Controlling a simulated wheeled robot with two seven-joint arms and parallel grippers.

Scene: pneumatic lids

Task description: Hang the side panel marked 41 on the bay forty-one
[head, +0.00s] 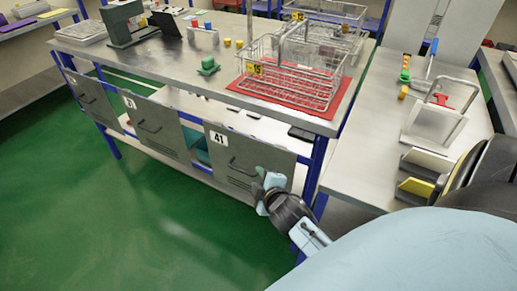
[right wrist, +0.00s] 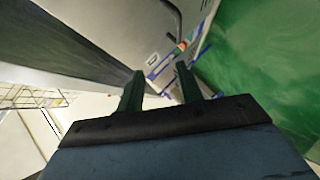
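The grey side panel (head: 225,170) marked 41 stands upright at the near right end of the bench front, its top edge close under the bench top. I cannot tell whether it is seated on the bay. It has a white label and a dark bar handle. My right gripper (head: 268,190) is by the panel's right part, and hides some of it. In the right wrist view its two dark fingers (right wrist: 160,78) stand apart with a gap between them. The panel face (right wrist: 110,25) and its handle (right wrist: 176,18) lie beyond the fingertips. My left gripper is not in view.
Two similar panels (head: 155,122) (head: 92,100) hang farther left along the bench. A wire basket (head: 290,80) stands on a red mat (head: 245,95) on the bench top. A blue leg (head: 316,165) is right of the panel. The green floor (head: 110,220) in front is clear.

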